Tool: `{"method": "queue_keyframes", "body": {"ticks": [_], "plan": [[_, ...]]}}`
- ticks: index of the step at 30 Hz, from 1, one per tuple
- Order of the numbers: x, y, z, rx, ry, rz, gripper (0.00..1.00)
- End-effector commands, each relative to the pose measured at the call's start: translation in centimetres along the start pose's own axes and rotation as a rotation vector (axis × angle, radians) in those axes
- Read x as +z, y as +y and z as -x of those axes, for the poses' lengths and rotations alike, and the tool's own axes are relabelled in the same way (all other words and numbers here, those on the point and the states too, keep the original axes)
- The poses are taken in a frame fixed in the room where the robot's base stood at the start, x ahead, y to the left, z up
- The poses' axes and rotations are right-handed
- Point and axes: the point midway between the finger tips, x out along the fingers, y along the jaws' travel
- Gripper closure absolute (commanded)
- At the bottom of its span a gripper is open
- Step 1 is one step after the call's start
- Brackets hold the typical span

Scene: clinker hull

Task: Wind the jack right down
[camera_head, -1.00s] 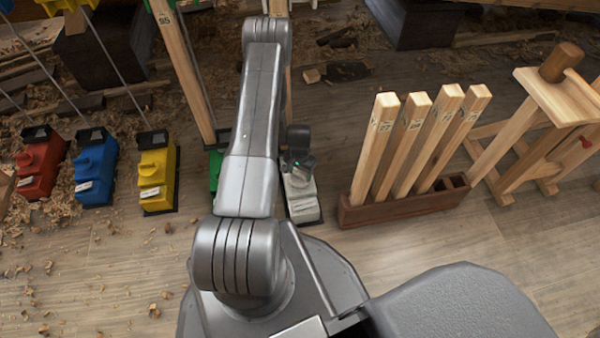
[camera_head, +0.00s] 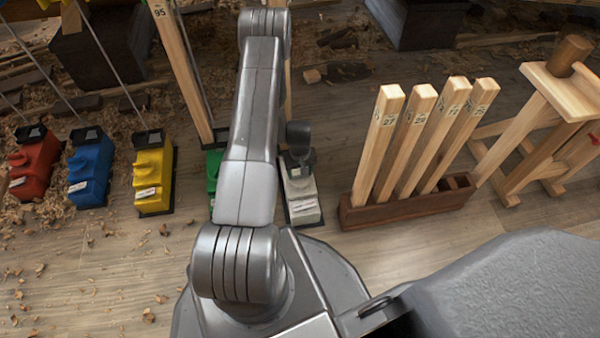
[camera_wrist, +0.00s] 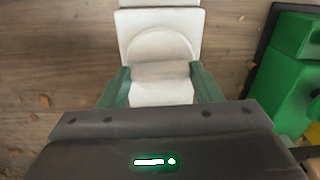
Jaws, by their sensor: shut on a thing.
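A white jack (camera_head: 302,200) stands on the floor to the right of my arm, with a label on its near side. In the wrist view the white jack (camera_wrist: 160,25) shows a rounded boss and a pale knob or crank part (camera_wrist: 160,85) in front of it. My gripper (camera_wrist: 160,88) has its two green fingers on either side of that pale part and is shut on it. In the head view my gripper (camera_head: 299,160) is at the top of the white jack, and its fingers are too small to make out. The jack's height cannot be read.
A green jack (camera_head: 214,170) stands close on the left, partly behind my arm. Yellow (camera_head: 153,180), blue (camera_head: 89,175) and red (camera_head: 35,165) jacks stand farther left. A dark wooden rack (camera_head: 400,210) of numbered posts is at right, beside a wooden trestle (camera_head: 565,95). Open floor lies in front.

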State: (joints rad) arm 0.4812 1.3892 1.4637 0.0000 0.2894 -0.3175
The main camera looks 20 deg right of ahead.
Motion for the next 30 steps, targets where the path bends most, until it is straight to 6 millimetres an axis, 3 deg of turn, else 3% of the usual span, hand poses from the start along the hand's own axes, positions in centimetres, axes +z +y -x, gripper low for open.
{"method": "queue_keyframes", "body": {"ticks": [21, 22, 24, 25, 30], "plan": [[-0.15, 0.03, 0.08, 0.001, 0.003, 0.078, 0.65], [-0.15, 0.03, 0.08, 0.001, 0.003, 0.077, 0.38], [-0.14, 0.03, 0.07, 0.001, 0.003, 0.077, 0.24], [-0.12, 0.03, 0.06, 0.001, 0.003, 0.077, 0.20], [-0.07, 0.01, 0.04, 0.001, 0.002, 0.077, 0.20]]}}
